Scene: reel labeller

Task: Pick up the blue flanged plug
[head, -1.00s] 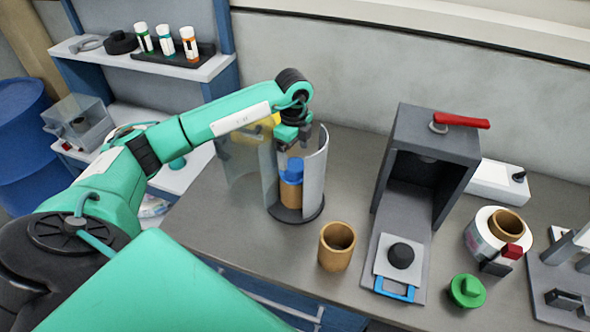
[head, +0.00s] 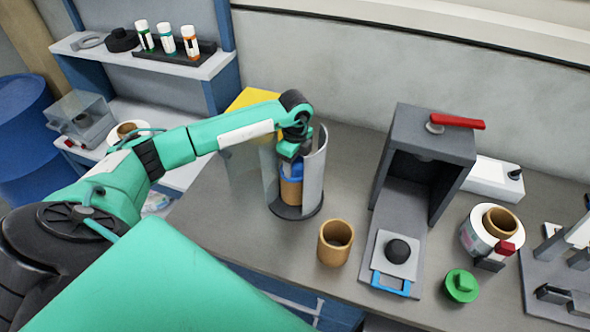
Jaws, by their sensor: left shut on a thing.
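The blue flanged plug (head: 288,171) sits at the top of a tan cardboard core (head: 290,190). Both stand inside an upright curved grey guard (head: 315,170) on a dark round base (head: 296,212). My left gripper (head: 291,156) points down into the guard and is shut on the blue plug, whose upper part it hides. Whether the plug is still seated in the core I cannot tell. My right gripper is not in view.
A second tan core (head: 335,243) stands empty to the right. Beyond it are a dark grey press (head: 432,135) with a red lever, a green plug (head: 461,286) and a label reel (head: 480,231). A yellow object (head: 250,98) is behind my arm.

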